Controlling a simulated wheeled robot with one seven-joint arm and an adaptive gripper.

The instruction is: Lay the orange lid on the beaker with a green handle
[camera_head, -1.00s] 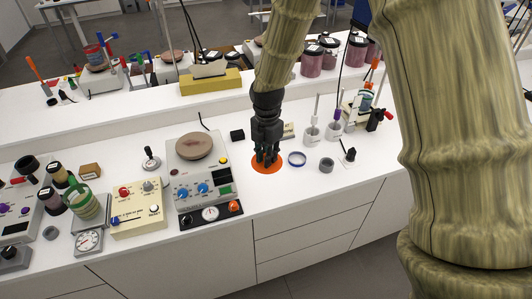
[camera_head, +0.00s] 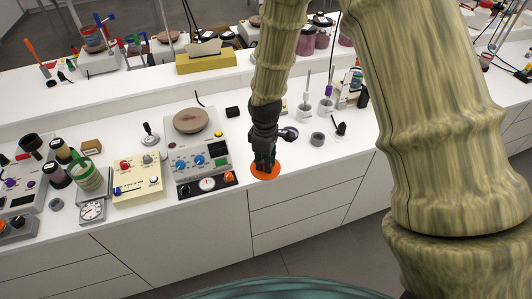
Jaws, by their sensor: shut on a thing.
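My gripper (camera_head: 264,167) points down and is shut on the orange lid (camera_head: 266,176), a flat disc at its fingertips. The lid overlaps the worktop's front edge in the picture and appears lifted off it. My fingers hide part of the lid.
Dark-capped jars (camera_head: 58,176) stand close left of the beaker. A grey ring (camera_head: 318,139) lies right of my gripper.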

